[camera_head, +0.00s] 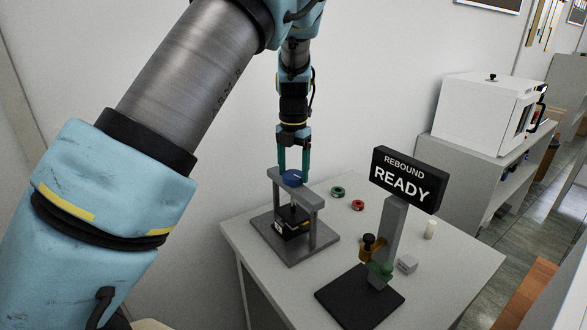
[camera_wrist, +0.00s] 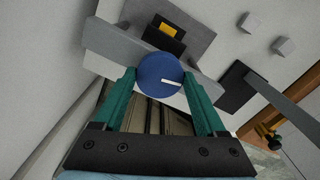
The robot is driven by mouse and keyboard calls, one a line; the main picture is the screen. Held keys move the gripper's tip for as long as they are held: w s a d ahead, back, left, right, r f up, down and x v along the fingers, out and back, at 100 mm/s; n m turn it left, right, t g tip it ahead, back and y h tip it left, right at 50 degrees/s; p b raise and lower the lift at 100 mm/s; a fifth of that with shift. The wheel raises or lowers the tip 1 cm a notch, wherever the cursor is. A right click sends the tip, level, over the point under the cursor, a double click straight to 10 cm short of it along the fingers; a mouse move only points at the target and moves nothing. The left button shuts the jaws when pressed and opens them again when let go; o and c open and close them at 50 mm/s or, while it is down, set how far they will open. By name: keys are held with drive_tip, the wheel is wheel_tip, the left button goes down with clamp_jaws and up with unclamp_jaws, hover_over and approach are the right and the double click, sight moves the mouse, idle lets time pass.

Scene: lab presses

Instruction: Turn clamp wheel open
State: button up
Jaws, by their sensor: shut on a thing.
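The clamp wheel (camera_wrist: 160,72) is a blue disc with a white mark on its right side in the wrist view. It sits on top of the grey press frame (camera_head: 307,196), and in the head view the wheel (camera_head: 292,180) shows between my fingers. My gripper (camera_head: 294,174) points down from above, and its two green fingers (camera_wrist: 162,80) are shut on the wheel, one at each side. Under the crossbar a black block with a yellow patch (camera_wrist: 168,29) lies in the press. The press stands on a grey base plate (camera_head: 290,252).
A sign reading "REBOUND READY" (camera_head: 404,179) stands on a post with a black base (camera_head: 355,299) to the right.

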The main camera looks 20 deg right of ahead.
sight(293, 174)
drive_tip(key=n, duration=0.5)
drive_tip(key=shift+f, duration=0.1)
drive_tip(key=shift+a+n, duration=0.1)
drive_tip(key=shift+n, duration=2.8)
drive_tip(key=o, duration=1.3)
wheel_tip(293, 174, up, 11)
drive_tip(key=shift+f+b, duration=0.1)
drive_tip(key=shift+b, duration=0.3)
